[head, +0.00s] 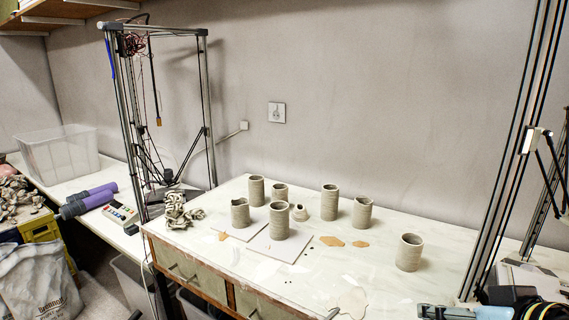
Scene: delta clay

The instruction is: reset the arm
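Neither of my grippers shows in the head view, and no arm of mine can be made out. Several grey ribbed clay cylinders stand upright on the white worktable (386,285). One cylinder (279,220) stands on a pale square board (282,246), and one with a broken rim (240,212) is just left of it. Another cylinder (409,252) stands apart on the right.
A metal delta printer frame (209,110) rises at left, another (510,150) at right. Crumpled clay (181,210) lies at the table's left end. Purple rollers (86,202) and a clear bin (58,153) are further left. The table's front middle is mostly clear.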

